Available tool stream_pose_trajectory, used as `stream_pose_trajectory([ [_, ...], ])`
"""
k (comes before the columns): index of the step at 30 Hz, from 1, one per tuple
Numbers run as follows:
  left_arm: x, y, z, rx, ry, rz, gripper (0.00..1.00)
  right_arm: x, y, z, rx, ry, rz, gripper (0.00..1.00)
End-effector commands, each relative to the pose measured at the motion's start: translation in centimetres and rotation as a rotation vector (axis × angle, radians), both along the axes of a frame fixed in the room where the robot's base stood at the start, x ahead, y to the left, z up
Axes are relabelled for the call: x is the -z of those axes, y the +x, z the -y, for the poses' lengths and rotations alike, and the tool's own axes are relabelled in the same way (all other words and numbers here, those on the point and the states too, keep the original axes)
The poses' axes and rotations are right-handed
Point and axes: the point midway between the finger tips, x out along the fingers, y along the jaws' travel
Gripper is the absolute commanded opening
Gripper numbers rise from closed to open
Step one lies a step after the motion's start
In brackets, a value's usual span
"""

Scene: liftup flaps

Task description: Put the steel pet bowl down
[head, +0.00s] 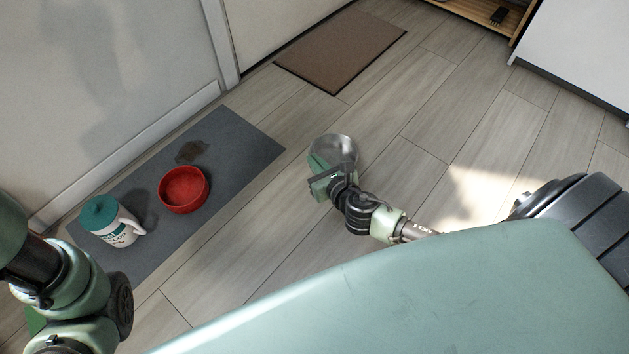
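The steel pet bowl (347,147) is a shiny round bowl near the middle of the head view. My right gripper (322,168) is at its near left rim, with a green finger overlapping the bowl. It looks shut on the rim, though the fingers partly hide the contact. The bowl is over bare wooden floor, to the right of the grey mat (235,145). I cannot tell how high it is above the floor. My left arm is at the lower left, and its gripper fingers do not show.
On the mat are a red bowl (184,203), a white jug with a teal lid (112,222) and a dark patch (191,152). A brown doormat (341,48) lies by the wall. The mat's right end and the floor around it are clear.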

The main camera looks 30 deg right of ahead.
Motion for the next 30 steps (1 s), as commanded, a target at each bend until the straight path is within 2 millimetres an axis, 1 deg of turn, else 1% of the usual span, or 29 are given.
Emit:
stream_pose_trajectory([
  [1,0.9,0.0,0.0,0.0,0.0,0.0,0.36,0.9,0.1,0.0,0.0,0.0,0.002,0.0],
  [5,1.2,0.0,0.0,0.0,0.0,0.0,0.36,1.3,0.1,0.0,-0.001,-0.001,0.002,0.0],
  [7,1.6,0.0,0.0,0.0,0.0,0.0,0.36,1.8,0.0,0.0,-0.001,-0.001,0.002,0.0],
  [12,4.0,0.0,0.0,0.0,0.0,0.001,0.36,4.5,0.0,0.0,0.001,-0.001,0.001,0.0],
  [15,5.0,0.0,0.0,0.0,0.001,0.001,0.36,5.5,0.1,0.0,0.001,0.0,0.002,0.0],
  [23,4.7,0.0,0.0,0.0,0.001,0.0,0.36,5.2,0.1,0.0,0.0,-0.001,0.002,0.0],
  [27,5.0,0.0,0.0,0.0,0.001,0.0,0.36,5.7,0.1,0.0,0.0,-0.001,0.002,0.0],
  [28,4.9,0.0,0.0,0.0,0.001,0.0,0.36,5.6,0.0,0.0,0.0,0.0,0.001,0.12],
  [29,4.8,0.0,0.0,0.0,0.001,0.0,0.36,5.6,0.0,0.0,0.0,0.0,0.001,0.2],
  [30,4.8,0.0,0.0,0.0,0.001,0.0,0.36,5.6,0.0,0.0,0.0,0.0,0.001,0.25],
])
